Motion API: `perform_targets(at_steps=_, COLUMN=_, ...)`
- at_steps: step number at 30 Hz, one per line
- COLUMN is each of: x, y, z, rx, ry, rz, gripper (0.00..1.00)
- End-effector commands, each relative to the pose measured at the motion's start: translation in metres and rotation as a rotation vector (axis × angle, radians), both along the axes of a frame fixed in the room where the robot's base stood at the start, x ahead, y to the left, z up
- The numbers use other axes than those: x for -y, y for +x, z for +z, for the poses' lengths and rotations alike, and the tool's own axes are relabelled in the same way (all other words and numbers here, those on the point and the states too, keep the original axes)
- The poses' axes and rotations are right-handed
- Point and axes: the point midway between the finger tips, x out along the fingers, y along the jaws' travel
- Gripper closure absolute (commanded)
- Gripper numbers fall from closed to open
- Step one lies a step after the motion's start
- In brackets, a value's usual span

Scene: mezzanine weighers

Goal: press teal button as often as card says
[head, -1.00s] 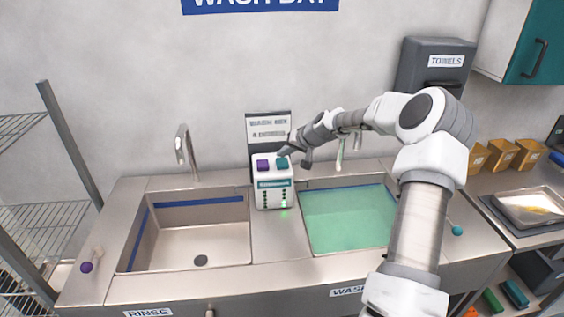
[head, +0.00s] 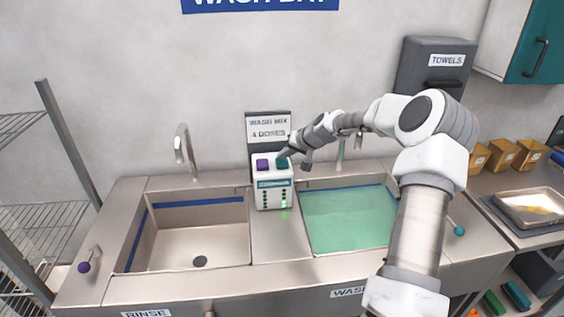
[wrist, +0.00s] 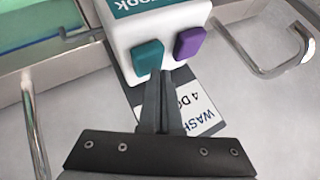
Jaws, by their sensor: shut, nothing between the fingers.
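The white dispenser (head: 273,197) stands between the two basins. It has a teal button (head: 282,164) on top at the right and a purple button (head: 263,165) at the left. The card (head: 268,128) behind it reads "WASH MIX 4 DOSES". My gripper (head: 284,155) is shut and empty, its tips at the teal button. In the wrist view the shut fingertips (wrist: 160,73) overlap the near edge of the teal button (wrist: 148,58), with the purple button (wrist: 190,43) beside it. I cannot tell whether they touch or press it. The dispenser front shows lit green lights, too small to count.
The empty rinse basin (head: 146,238) is at the left and the wash basin (head: 310,250) with green liquid is at the right. Faucets (head: 180,150) rise behind them. A towel dispenser (head: 405,72) hangs on the wall. A tray (head: 505,213) sits on the right counter.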

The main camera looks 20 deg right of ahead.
Motion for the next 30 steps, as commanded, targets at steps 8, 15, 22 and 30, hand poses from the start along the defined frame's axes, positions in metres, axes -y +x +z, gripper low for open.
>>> perform_targets(at_steps=8, x=0.0, y=0.0, z=-0.004, rx=0.0, ry=0.0, rz=0.0, gripper=1.0)
perform_targets(at_steps=15, x=0.0, y=0.0, z=-0.007, rx=0.0, ry=0.0, rz=0.0, gripper=1.0)
perform_targets(at_steps=22, x=0.0, y=0.0, z=-0.009, rx=-0.001, ry=0.0, rz=0.001, gripper=1.0)
perform_targets(at_steps=30, x=0.0, y=0.0, z=-0.011, rx=-0.002, ry=0.0, rz=0.001, gripper=1.0)
